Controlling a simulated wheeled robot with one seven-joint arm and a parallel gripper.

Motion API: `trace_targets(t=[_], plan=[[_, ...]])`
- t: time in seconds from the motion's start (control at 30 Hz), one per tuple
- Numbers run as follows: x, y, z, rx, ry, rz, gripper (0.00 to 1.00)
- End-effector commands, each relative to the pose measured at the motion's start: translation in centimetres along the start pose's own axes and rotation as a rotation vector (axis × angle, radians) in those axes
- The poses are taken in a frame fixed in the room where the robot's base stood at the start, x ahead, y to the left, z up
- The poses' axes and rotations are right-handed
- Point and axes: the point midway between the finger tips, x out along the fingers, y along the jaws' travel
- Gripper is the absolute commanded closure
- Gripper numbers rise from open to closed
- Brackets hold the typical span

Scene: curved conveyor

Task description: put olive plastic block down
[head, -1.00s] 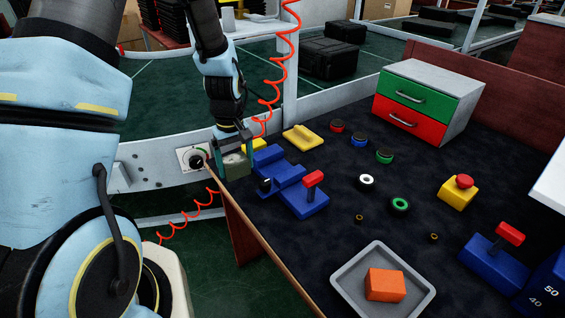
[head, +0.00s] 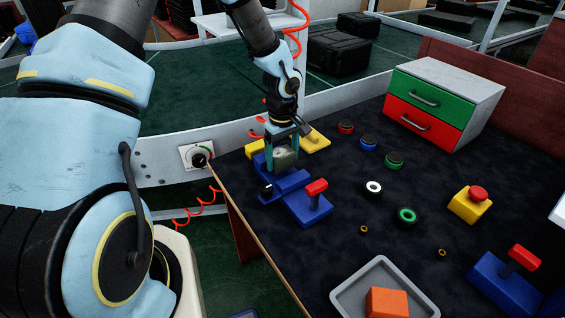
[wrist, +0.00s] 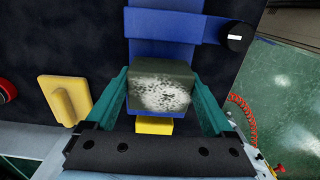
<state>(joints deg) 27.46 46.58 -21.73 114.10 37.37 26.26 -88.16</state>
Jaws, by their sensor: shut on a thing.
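The olive plastic block (head: 285,157) is between the teal fingers of my gripper (head: 282,155), which is shut on it. In the wrist view the block (wrist: 161,88) fills the gap between the two fingers of my gripper (wrist: 160,100), and its near face has a pale speckled patch. In the head view the block overlaps the back part of a blue fixture (head: 290,180). I cannot tell whether it touches the fixture or is held above it.
Yellow blocks (head: 317,140) lie around the gripper. A blue base with a red lever (head: 316,195) stands in front. Coloured rings (head: 373,187) lie to the right. A grey tray (head: 345,297) holds an orange block (head: 387,303). A drawer unit (head: 440,100) stands behind.

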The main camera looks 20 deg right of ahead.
Motion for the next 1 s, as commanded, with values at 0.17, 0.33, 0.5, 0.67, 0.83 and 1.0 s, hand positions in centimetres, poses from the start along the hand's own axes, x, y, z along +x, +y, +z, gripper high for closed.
trace_targets(t=[0.17, 0.33, 0.5, 0.67, 0.83, 1.0], plan=[[2.3, -0.1, 0.1, 0.000, -0.002, -0.003, 0.83], [2.8, 0.0, 0.0, -0.001, 0.000, 0.000, 0.83], [2.9, 0.0, 0.0, 0.000, -0.001, -0.001, 0.83], [3.0, 0.0, 0.1, 0.000, -0.001, -0.001, 0.04], [3.0, -0.1, 0.0, 0.000, -0.001, -0.001, 0.00], [2.6, -0.1, 0.0, -0.001, -0.001, -0.001, 0.00]])
